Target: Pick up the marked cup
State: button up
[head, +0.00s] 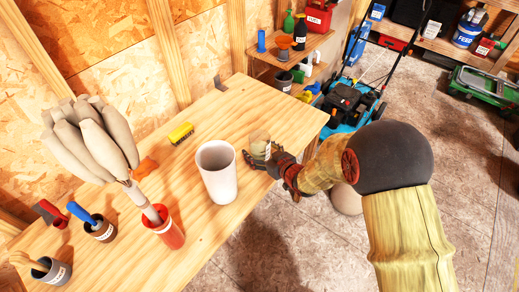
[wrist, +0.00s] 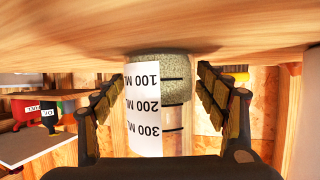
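The marked cup (head: 259,143) is a small clear measuring cup standing on the workbench near its right edge. In the wrist view the cup (wrist: 176,90) shows upside down, with a white scale reading 100, 200 and 300 ML and a greenish-grey grainy filling at its base end. My gripper (head: 270,157) is at the cup's near right side, low over the bench. In the wrist view the gripper (wrist: 160,84) has one finger on each side of the cup, with a narrow gap at each, so it looks open.
A tall white container (head: 217,175) stands left of the cup. A yellow brush (head: 181,133) lies behind it. A red pot (head: 167,233) holding a duster (head: 95,135) and small dark pots stand farther left. The bench (head: 240,110) is bare behind the cup.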

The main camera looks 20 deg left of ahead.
jog(key=c, duration=1.2)
jog(key=shift+c, duration=0.6)
jog(key=shift+r, duration=0.25)
